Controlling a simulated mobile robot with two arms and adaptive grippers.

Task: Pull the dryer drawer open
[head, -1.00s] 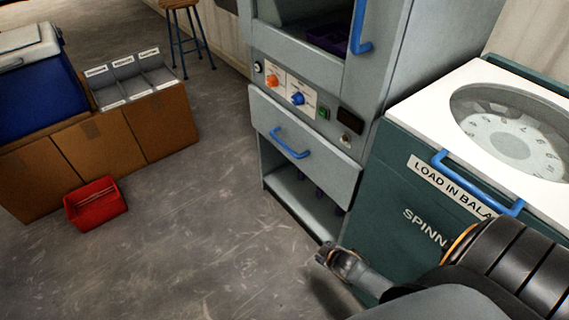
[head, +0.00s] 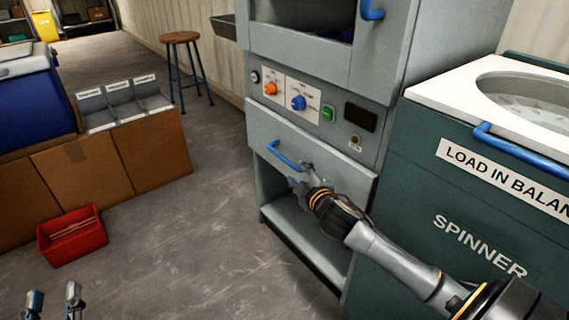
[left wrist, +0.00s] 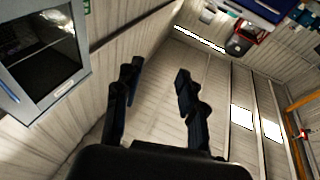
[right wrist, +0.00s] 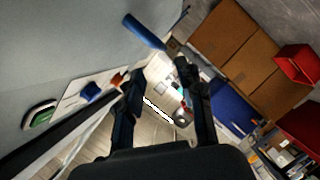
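The dryer drawer (head: 335,172) is a grey front under the control panel, and it looks shut. Its blue bar handle (head: 283,156) also shows in the right wrist view (right wrist: 143,31), beyond the fingertips. My right gripper (head: 303,174) is just in front of the drawer, close beside the right end of the handle. In the right wrist view its fingers (right wrist: 160,78) are apart with nothing between them. I cannot tell whether it touches the handle. My left gripper (head: 53,300) is open and empty at the bottom left, far from the drawer.
An open shelf space lies below the drawer. The green spinner (head: 440,200) stands close on the right, under my right arm. A red bin (head: 72,236) and cardboard boxes (head: 85,165) are on the left. The floor (head: 190,240) before the dryer is clear.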

